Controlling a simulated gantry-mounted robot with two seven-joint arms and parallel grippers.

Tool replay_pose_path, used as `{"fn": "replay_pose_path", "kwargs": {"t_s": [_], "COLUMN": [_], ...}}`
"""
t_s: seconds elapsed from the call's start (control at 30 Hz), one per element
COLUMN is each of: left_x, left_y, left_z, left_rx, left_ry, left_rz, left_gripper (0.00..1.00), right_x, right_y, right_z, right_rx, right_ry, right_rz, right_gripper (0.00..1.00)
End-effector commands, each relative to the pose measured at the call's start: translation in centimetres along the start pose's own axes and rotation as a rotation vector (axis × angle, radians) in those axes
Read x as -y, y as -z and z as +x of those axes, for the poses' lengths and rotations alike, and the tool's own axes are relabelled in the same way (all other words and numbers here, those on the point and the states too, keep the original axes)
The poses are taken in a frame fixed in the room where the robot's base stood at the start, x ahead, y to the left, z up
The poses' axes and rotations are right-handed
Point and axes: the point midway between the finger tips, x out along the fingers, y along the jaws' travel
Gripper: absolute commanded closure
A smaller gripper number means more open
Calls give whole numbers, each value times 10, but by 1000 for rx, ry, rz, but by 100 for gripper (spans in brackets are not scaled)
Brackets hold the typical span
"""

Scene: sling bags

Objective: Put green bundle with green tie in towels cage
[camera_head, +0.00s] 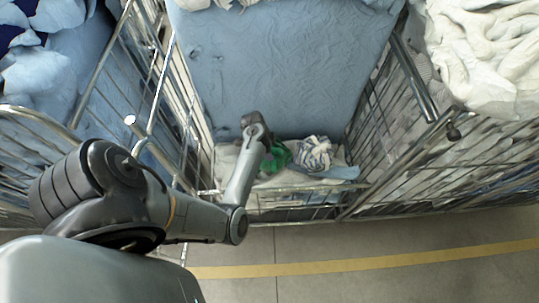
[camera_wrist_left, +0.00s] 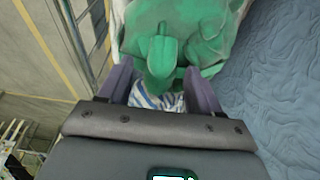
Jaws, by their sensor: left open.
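The green bundle (camera_head: 278,157) lies on linens low in the middle wire cage (camera_head: 290,189), partly hidden by my left arm in the head view. In the left wrist view the green bundle (camera_wrist_left: 200,22) fills the top, with its green tie (camera_wrist_left: 160,50) standing up as a knot. My left gripper (camera_wrist_left: 160,78) is open, with one finger on each side of the tie end. I cannot tell whether the fingers touch it. Which cage is the towels cage is not marked; the right cage (camera_head: 437,145) has white crumpled cloth (camera_head: 490,60) on top. My right gripper is not in view.
A blue quilted sheet (camera_head: 285,60) covers the back of the middle cage. A striped cloth (camera_head: 315,153) lies beside the bundle. A left cage (camera_head: 98,75) holds blue linens. Metal bars separate the cages. The floor in front, with a yellow line (camera_head: 330,264), is clear.

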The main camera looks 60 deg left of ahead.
Motion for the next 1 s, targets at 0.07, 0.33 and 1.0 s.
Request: {"fn": "replay_pose_path", "kwargs": {"t_s": [0.07, 0.33, 1.0], "left_x": [0, 0, 0], "left_y": [0, 0, 0], "left_z": [0, 0, 0], "left_rx": [0, 0, 0], "left_ry": [0, -1, -1], "left_rz": [0, 0, 1], "left_gripper": [38, 79, 100], "right_x": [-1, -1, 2], "right_y": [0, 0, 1], "right_z": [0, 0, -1], "right_rx": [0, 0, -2], "right_ry": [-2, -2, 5], "right_rz": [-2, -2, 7], "right_gripper": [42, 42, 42]}}
